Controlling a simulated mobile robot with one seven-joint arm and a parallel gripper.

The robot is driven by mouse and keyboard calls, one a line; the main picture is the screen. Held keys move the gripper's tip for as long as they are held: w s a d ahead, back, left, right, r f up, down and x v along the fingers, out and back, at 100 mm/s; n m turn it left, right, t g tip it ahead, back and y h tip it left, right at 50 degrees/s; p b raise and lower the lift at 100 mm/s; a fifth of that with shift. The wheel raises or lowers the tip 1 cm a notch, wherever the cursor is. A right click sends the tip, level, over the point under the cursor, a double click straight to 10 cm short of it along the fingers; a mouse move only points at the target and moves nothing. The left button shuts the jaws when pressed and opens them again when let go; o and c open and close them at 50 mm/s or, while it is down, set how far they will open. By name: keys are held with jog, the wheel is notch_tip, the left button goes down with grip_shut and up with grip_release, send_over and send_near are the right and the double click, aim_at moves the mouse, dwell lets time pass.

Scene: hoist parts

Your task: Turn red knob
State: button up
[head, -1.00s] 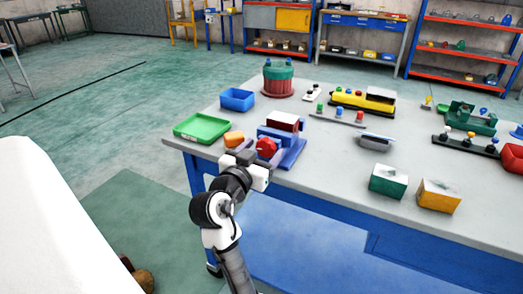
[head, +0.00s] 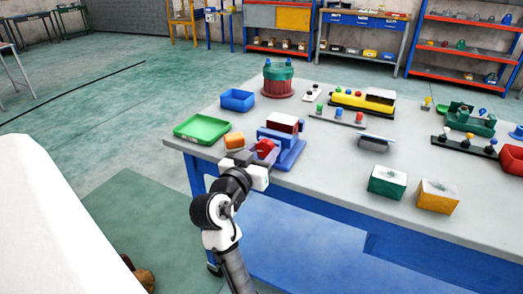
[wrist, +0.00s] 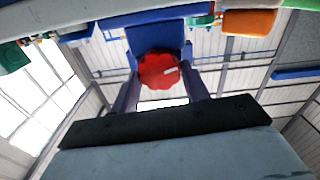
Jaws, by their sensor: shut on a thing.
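The red knob (head: 265,148) is on the front of a blue fixture (head: 291,150) with a red and white top, near the table's front left corner. In the wrist view the knob (wrist: 158,71) is round with a scalloped edge and a pale mark on its right side. My gripper (head: 260,154) is at the front of the knob, and its fingers reach up on both sides of it in the wrist view (wrist: 160,88). It is shut on the knob. The gripper hides part of the knob in the head view.
A green tray (head: 202,128), an orange block (head: 234,140) and a blue bin (head: 238,99) are left of the fixture. Green (head: 388,181) and yellow (head: 437,196) boxes stand to the right. The tabletop between fixture and green box is clear.

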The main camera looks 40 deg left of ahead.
jog(key=n+p, duration=0.4)
jog(key=n, duration=0.3)
jog(key=shift+r+p, duration=0.15)
jog(key=shift+p, duration=0.2)
jog(key=n+p, duration=0.2)
jog(key=n, duration=0.1)
jog(key=shift+a+n+p, duration=0.1)
jog(key=shift+n+p, duration=0.2)
jog(key=shift+p, duration=0.1)
jog(key=shift+s+f+n+p, duration=0.1)
jog(key=shift+f+n+p, duration=0.05)
jog(key=shift+n+p, duration=0.7)
jog(key=shift+f+n+p, duration=0.1)
jog(key=shift+n+p, duration=0.45)
jog(key=shift+n, duration=0.6)
jog(key=o, duration=1)
jog(key=shift+s, duration=0.1)
jog(key=b+v, duration=0.3)
jog(key=v, duration=1)
jog(key=shift+s+f, duration=0.1)
jog(key=shift+s, duration=0.2)
